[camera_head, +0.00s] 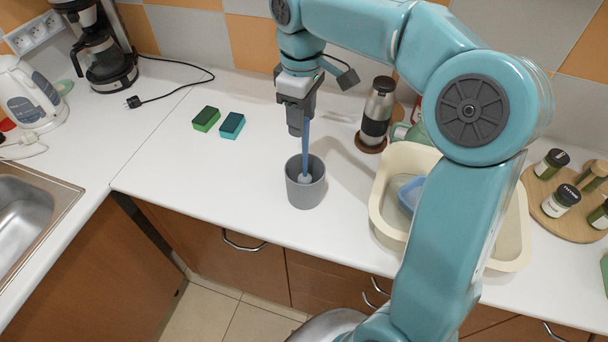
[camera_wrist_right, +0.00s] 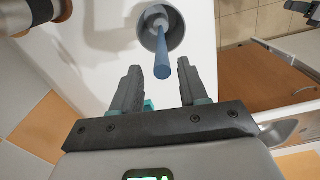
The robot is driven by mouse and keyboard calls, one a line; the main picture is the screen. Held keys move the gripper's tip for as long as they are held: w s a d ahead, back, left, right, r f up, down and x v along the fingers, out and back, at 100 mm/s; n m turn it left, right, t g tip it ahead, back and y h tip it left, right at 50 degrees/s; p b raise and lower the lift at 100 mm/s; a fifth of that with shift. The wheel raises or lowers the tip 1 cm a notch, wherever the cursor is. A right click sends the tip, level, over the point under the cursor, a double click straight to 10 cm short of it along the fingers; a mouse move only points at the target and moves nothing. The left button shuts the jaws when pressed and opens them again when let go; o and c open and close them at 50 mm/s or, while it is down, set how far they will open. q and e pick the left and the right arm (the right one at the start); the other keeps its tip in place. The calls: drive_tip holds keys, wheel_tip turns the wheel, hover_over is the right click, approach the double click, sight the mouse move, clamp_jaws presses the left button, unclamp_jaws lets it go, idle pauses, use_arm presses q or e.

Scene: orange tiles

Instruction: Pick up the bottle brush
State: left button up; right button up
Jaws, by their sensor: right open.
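The bottle brush (camera_head: 306,140) has a blue handle and a pale head, and stands in a grey cup (camera_head: 305,187) on the white counter. My right gripper (camera_head: 297,127) is at the top of the handle in the head view. In the right wrist view the brush handle (camera_wrist_right: 161,67) points toward the gap between the open fingers of the right gripper (camera_wrist_right: 160,80), with its end near the fingertip line. The fingers do not close on it. The cup (camera_wrist_right: 172,28) lies beyond the fingertips. My left gripper is not in view.
A cream basin (camera_head: 391,185) with a blue item stands right of the cup. A steel flask (camera_head: 377,115) is behind. Green (camera_head: 206,119) and blue (camera_head: 232,125) sponges lie to the left. The counter's front edge is close to the cup.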

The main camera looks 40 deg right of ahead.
sight(306, 135)
drive_tip(key=shift+s+a+f, duration=0.2)
drive_tip(key=shift+s+f, duration=0.45)
drive_tip(key=shift+f, duration=0.3)
drive_tip(key=f, duration=0.3)
drive_tip(key=shift+w+d, duration=0.25)
drive_tip(key=shift+d, duration=0.1)
drive_tip(key=shift+a, duration=0.25)
drive_tip(key=shift+s+r, duration=0.15)
drive_tip(key=shift+s, duration=0.1)
drive_tip(key=c, duration=0.3)
clamp_jaws()
drive_tip(key=shift+w, duration=0.15)
